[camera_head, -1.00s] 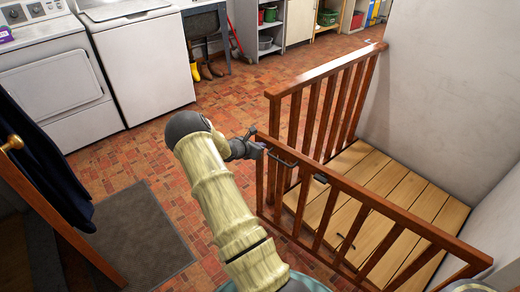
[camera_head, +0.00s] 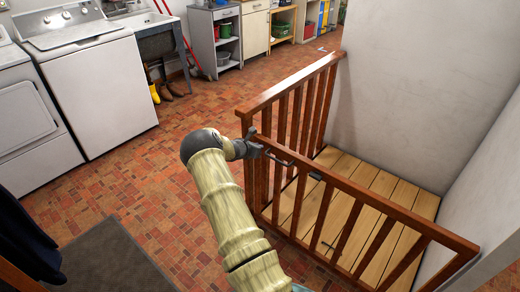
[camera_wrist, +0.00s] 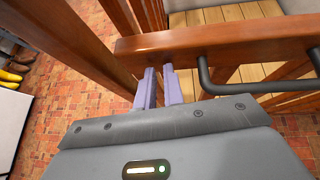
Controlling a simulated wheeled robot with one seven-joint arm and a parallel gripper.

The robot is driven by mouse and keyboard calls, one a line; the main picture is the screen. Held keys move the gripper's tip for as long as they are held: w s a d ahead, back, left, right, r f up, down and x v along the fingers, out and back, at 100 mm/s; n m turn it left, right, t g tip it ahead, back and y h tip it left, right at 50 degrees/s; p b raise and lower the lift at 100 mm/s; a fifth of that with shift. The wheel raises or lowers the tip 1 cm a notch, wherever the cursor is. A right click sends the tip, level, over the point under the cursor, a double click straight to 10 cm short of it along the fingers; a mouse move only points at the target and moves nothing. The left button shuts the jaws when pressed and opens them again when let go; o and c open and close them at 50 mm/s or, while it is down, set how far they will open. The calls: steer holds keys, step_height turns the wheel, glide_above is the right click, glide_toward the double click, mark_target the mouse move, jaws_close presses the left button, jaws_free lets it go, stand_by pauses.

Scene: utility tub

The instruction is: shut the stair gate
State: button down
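The brown wooden stair gate (camera_head: 370,196) stands along the near side of the wooden landing (camera_head: 400,200). Its black bar handle (camera_head: 283,158) is near its left end, and the handle also shows in the wrist view (camera_wrist: 207,78). The gate's left end is close to the end post of the wooden railing (camera_head: 292,91); I cannot tell if they touch. My gripper (camera_wrist: 159,70) is at the gate's left end, its two purple fingers close together with only a slim gap. The fingertips are at the lower edge of the top rail, left of the handle. Nothing shows between them.
A white wall (camera_head: 415,80) borders the landing. A washer (camera_head: 90,80), sink and shelves line the far left. Boots (camera_head: 154,92) stand under the sink. A dark mat (camera_head: 110,258) lies at lower left. The brick floor (camera_head: 150,180) between is clear.

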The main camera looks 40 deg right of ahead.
steer(key=shift+s+d+r+h, duration=0.2)
steer(key=shift+d+r, duration=0.2)
steer(key=shift+d, duration=0.2)
steer(key=shift+s+d+r+h, duration=0.1)
steer(key=shift+s+d+r, duration=0.1)
steer(key=shift+d+r, duration=0.3)
steer(key=shift+d+f, duration=0.1)
steer(key=shift+d, duration=0.05)
steer(key=shift+w+a+f+b, duration=0.15)
steer(key=shift+a+f+b, duration=0.25)
steer(key=shift+a, duration=0.2)
glide_toward(264, 142)
steer(key=a, duration=0.7)
steer(key=shift+w+a+f, duration=0.1)
steer(key=shift+w+f, duration=0.25)
steer(key=shift+f, duration=0.2)
steer(key=shift+w+a, duration=0.1)
steer(key=shift+a, duration=0.05)
